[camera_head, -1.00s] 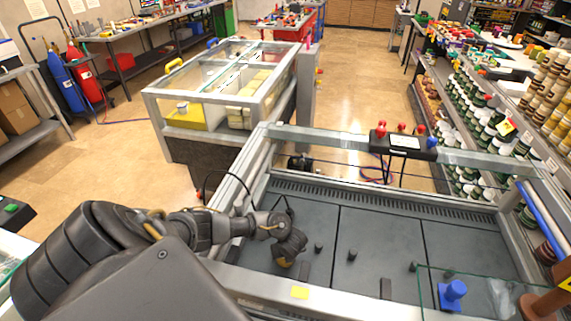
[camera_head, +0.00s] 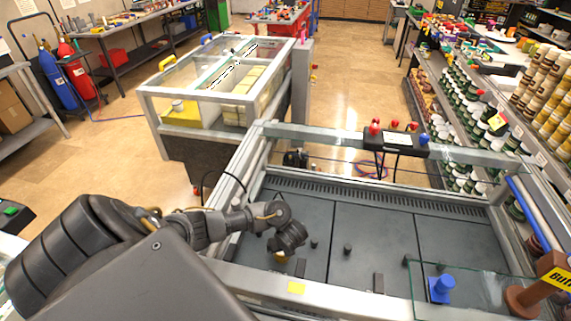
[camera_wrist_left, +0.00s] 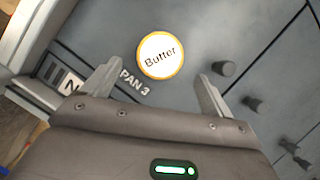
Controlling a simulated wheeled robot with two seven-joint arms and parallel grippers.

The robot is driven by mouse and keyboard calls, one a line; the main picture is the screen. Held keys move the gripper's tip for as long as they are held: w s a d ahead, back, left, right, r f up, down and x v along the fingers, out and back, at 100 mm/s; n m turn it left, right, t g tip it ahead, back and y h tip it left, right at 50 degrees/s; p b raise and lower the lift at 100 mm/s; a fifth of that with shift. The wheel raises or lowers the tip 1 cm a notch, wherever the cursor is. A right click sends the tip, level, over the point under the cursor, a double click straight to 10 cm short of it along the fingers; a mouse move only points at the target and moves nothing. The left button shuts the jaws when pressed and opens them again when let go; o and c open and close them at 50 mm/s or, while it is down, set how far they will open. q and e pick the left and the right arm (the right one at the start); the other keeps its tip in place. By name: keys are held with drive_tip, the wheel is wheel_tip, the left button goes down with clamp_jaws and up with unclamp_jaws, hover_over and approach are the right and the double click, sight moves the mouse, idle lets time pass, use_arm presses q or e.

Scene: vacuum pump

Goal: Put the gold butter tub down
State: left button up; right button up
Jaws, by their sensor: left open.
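The gold butter tub (camera_wrist_left: 161,55) stands on the dark grey panel floor, its white lid reading "Butter" and ringed in gold. In the head view a small gold part of the tub (camera_head: 281,258) shows just below my left gripper (camera_head: 285,246), which hides the rest. In the left wrist view my left gripper (camera_wrist_left: 158,72) is open, with one finger on each side of the tub's near edge and a gap to both. The lettering "PAN 3" is printed on the floor beside the tub. My right gripper is in neither view.
A metal frame (camera_head: 340,292) borders the panels (camera_head: 372,235), where several short dark knobs stand. A glazed case (camera_head: 225,85) stands behind.

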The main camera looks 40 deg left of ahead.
use_arm(q)
drive_tip(key=p+v, duration=0.1)
drive_tip(key=v, duration=0.4)
drive_tip(key=shift+r+p, duration=0.2)
drive_tip(key=shift+p, duration=0.1)
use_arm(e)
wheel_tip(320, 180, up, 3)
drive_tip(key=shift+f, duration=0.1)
